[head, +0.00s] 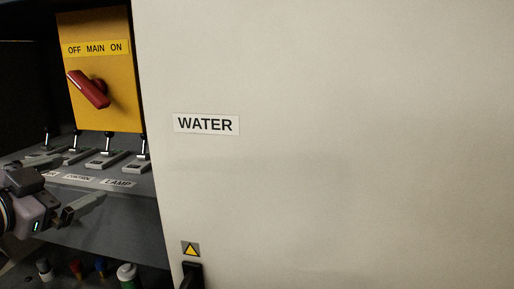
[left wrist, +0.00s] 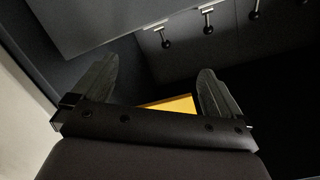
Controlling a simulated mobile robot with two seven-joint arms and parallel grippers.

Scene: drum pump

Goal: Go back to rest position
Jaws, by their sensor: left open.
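My left gripper (head: 75,185) is at the left edge of the head view, in front of the grey switch shelf. Its two fingers are spread apart with nothing between them. The left wrist view also shows my left gripper (left wrist: 160,85) open and empty, with a yellow patch (left wrist: 170,104) seen past its palm. A row of toggle switches (head: 107,146) stands on the shelf beyond the gripper; several toggles (left wrist: 208,22) show at the top of the wrist view. I cannot tell whether the gripper touches the shelf. My right gripper is not in view.
A yellow panel (head: 100,65) with a red rotary handle (head: 88,89) is above the shelf. A large pale door (head: 350,150) marked WATER fills the right side, with a black handle (head: 192,276) low on it. Small coloured items, including a green-and-white one (head: 128,275), sit below the shelf.

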